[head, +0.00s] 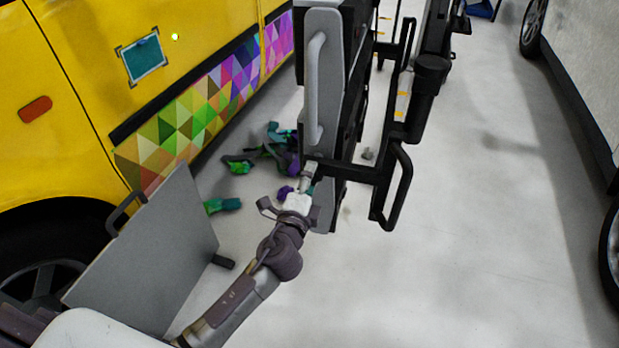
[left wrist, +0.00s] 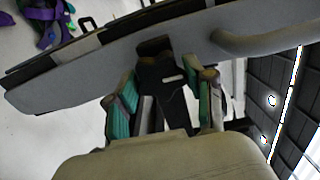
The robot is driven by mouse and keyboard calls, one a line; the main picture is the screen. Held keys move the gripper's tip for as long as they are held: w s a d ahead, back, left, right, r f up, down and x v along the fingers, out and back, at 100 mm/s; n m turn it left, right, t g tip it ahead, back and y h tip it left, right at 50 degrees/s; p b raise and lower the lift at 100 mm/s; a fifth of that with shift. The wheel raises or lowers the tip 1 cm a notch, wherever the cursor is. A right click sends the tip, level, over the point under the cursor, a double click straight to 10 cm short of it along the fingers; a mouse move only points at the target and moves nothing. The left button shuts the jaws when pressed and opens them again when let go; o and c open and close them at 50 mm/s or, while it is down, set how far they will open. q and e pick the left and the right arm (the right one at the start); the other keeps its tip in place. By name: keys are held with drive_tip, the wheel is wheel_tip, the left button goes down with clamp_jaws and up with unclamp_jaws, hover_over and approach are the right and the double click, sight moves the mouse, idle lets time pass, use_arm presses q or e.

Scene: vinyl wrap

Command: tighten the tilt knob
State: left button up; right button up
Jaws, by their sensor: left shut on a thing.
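My left gripper (head: 308,178) reaches up to the lower side of a tall grey panel (head: 323,75) with a long handle. In the left wrist view, its two teal-padded fingers (left wrist: 167,80) stand on either side of a dark knob (left wrist: 158,68) at the panel's edge. The gripper is shut on this knob, which looks like the tilt knob. In the head view the gripper mostly hides the knob. My right gripper is not in view.
A black frame with a loop handle (head: 399,190) juts out right of the panel. A yellow van (head: 60,100) with a colourful wrap stands left. A grey board (head: 150,255) leans before it. Purple and green clutter (head: 285,155) lies behind. The floor on the right is clear.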

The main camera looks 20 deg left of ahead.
use_arm(q)
drive_tip(key=o, duration=1.1)
drive_tip(key=shift+o, duration=0.2)
drive_tip(key=s, duration=1.2)
drive_tip(key=shift+d, duration=0.3)
